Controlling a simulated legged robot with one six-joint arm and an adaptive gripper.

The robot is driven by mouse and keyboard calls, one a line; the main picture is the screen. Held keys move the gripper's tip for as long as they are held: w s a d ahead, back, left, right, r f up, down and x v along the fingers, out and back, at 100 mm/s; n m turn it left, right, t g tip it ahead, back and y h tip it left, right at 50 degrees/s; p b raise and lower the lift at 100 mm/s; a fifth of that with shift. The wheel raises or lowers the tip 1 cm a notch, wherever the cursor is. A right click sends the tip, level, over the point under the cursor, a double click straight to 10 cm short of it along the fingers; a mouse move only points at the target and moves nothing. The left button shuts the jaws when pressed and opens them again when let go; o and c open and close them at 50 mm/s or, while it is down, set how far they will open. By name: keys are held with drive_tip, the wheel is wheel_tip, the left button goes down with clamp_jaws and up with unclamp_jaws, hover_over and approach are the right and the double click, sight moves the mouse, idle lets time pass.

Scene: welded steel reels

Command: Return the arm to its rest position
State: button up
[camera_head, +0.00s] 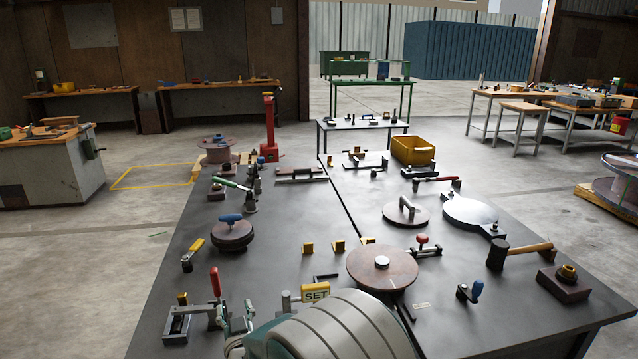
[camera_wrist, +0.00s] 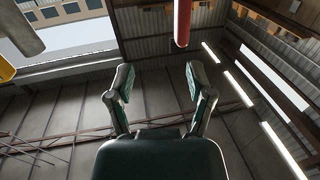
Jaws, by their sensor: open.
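My gripper (camera_wrist: 160,82) shows in the wrist view with its two fingers spread apart and nothing between them. Beyond the fingers the wrist camera sees the ceiling and upper wall. In the head view a rounded grey-green part of my arm fills the bottom middle, low over the near edge of the dark workbench (camera_head: 310,220). It hides part of the bench.
Near my arm are a yellow SET block (camera_head: 315,293), a red-handled clamp (camera_head: 215,283) and a brown disc (camera_head: 382,267). A red rod-like part (camera_wrist: 182,22) and a grey cylinder (camera_wrist: 20,28) hang into the wrist view. A mallet (camera_head: 520,252) lies right.

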drive_tip(key=s+d+r+m+g+h, duration=0.15)
drive_tip(key=d+r, duration=0.35)
drive_tip(key=d, duration=0.5)
drive_tip(key=s+d+r+g+h, duration=0.25)
drive_tip(key=d+r, duration=0.25)
drive_tip(key=d, duration=0.4)
drive_tip(key=s+d+m+g+h, duration=0.1)
drive_tip(key=s+d+g, duration=0.2)
drive_tip(key=s+d, duration=0.6)
drive_tip(key=s+d+r+m+g+h, duration=0.1)
drive_tip(key=s+d+m+g+h, duration=0.1)
drive_tip(key=s+d, duration=0.7)
drive_tip(key=s+g, duration=0.1)
drive_tip(key=s, duration=0.3)
drive_tip(key=shift+s+d+g, duration=0.15)
drive_tip(key=shift+s+g, duration=0.15)
drive_tip(key=shift+g, duration=0.1)
